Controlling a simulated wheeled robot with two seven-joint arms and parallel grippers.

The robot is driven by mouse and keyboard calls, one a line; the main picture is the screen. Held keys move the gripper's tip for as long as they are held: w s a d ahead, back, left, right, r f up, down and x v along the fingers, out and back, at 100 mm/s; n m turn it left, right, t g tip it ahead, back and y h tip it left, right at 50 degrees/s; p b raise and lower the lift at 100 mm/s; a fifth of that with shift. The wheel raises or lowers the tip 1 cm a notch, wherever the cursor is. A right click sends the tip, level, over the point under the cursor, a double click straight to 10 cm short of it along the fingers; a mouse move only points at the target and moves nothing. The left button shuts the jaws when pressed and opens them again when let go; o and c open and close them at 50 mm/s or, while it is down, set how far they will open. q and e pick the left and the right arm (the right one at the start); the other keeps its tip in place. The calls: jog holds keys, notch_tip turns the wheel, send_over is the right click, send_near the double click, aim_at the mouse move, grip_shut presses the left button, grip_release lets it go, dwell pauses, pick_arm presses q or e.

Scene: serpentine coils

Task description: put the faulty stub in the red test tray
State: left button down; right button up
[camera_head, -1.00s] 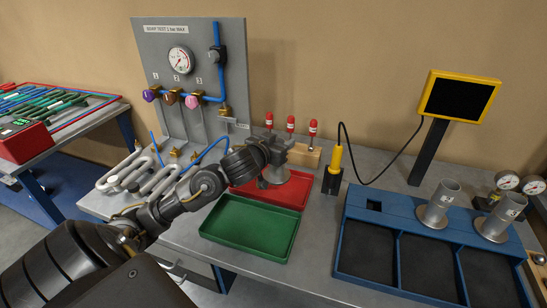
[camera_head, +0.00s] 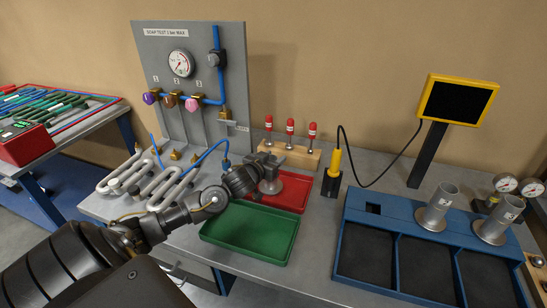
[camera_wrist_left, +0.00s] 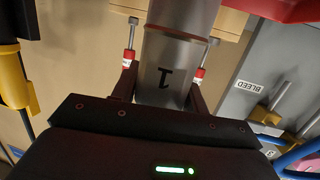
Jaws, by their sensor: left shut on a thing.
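My left gripper (camera_head: 265,168) is shut on a grey metal stub (camera_wrist_left: 168,75), marked "1" in the left wrist view. In the head view the stub's wide grey base (camera_head: 272,187) shows over the red test tray (camera_head: 292,203). I cannot tell whether it touches the tray floor. My gripper and wrist hide the tray's left part. My right gripper is not in view.
A green tray (camera_head: 250,232) lies in front of the red one. A wooden block (camera_head: 292,154) with red-capped pins stands behind. A yellow-handled probe (camera_head: 336,165) stands to the right, and the gauge panel (camera_head: 190,75) and grey coils (camera_head: 150,182) are to the left.

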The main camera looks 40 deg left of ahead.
pick_arm(q)
jog(key=c, duration=0.7)
grip_release()
jog(key=shift+d+f, duration=0.1)
jog(key=shift+c, duration=0.2)
jog(key=shift+s, duration=0.35)
jog(key=b+v, duration=0.2)
jog(key=v, duration=0.9)
jog(key=shift+s, duration=0.25)
jog(key=shift+r, duration=0.25)
